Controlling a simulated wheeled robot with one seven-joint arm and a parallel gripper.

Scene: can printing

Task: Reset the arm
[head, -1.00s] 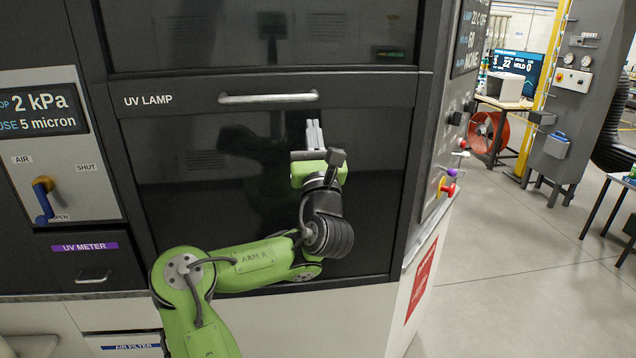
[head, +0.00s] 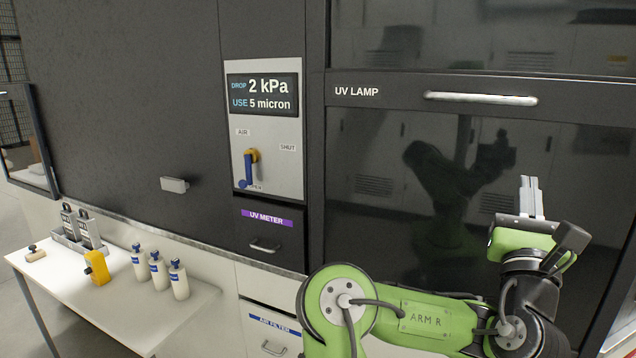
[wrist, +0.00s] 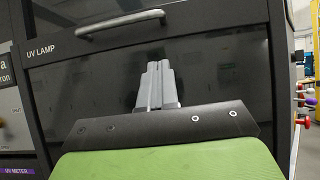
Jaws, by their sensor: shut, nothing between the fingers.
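My gripper (head: 530,196) is shut and empty, its grey fingers together and pointing up. In the head view it is at the right, in front of the dark glass panel below the UV LAMP label. The green arm marked ARM R is bent at the lower right. In the wrist view the shut fingers (wrist: 157,86) stand in the middle, below the panel's silver handle (wrist: 119,24). They look apart from the handle.
The air valve (head: 249,168) has its blue lever pointing down, toward OPEN. The UV METER drawer (head: 268,231) and AIR FILTER drawer (head: 272,335) look closed. A white table (head: 110,312) at the left holds several white bottles (head: 158,270) and a yellow tool (head: 97,267).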

